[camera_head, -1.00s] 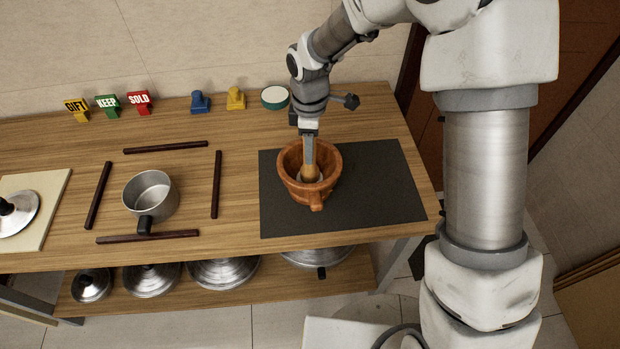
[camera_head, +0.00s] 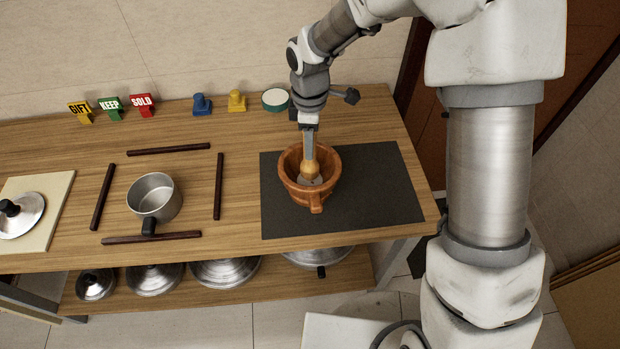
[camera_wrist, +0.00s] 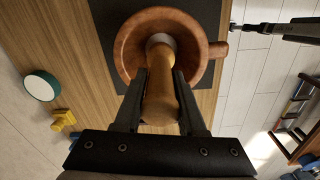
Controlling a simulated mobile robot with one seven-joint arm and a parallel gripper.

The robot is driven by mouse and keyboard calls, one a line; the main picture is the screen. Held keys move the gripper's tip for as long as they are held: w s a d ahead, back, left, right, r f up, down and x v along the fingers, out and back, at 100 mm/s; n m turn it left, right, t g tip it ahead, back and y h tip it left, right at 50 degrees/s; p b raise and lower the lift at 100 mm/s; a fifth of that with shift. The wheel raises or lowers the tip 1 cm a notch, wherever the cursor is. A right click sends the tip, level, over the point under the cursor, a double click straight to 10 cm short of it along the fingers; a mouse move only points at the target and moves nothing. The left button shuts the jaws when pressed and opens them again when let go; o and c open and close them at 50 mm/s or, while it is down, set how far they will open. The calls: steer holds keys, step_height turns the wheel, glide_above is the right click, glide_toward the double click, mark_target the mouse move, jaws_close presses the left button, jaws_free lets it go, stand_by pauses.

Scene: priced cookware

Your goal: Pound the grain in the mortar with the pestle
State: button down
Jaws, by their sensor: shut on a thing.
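The brown wooden mortar (camera_head: 326,187) stands upright on a dark mat (camera_head: 385,190) at the right of the table. My gripper (camera_head: 309,148) points down over it, shut on the wooden pestle (camera_head: 309,169). The pestle's lower end is inside the mortar's mouth. A pale patch, likely the grain (camera_head: 311,181), shows below the pestle in the bowl. In the wrist view, the pestle (camera_wrist: 160,95) sits between the two fingers and reaches into the mortar (camera_wrist: 128,58). Whether its tip touches the grain is hidden.
A steel saucepan (camera_head: 153,195) sits left among several dark bars. A lid (camera_head: 20,212) lies on a pale board at far left. More lids are on the shelf below.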

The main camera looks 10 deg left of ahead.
steer(key=shift+f+b, duration=0.85)
steer(key=shift+f, duration=0.65)
steer(key=shift+r+p, duration=1.55)
steer(key=shift+r, duration=0.55)
step_height(320, 180, up, 7)
steer(key=p, duration=0.5)
steer(key=shift+r+p, duration=0.2)
steer(key=shift+p, duration=0.15)
steer(key=shift+d+f, duration=0.1)
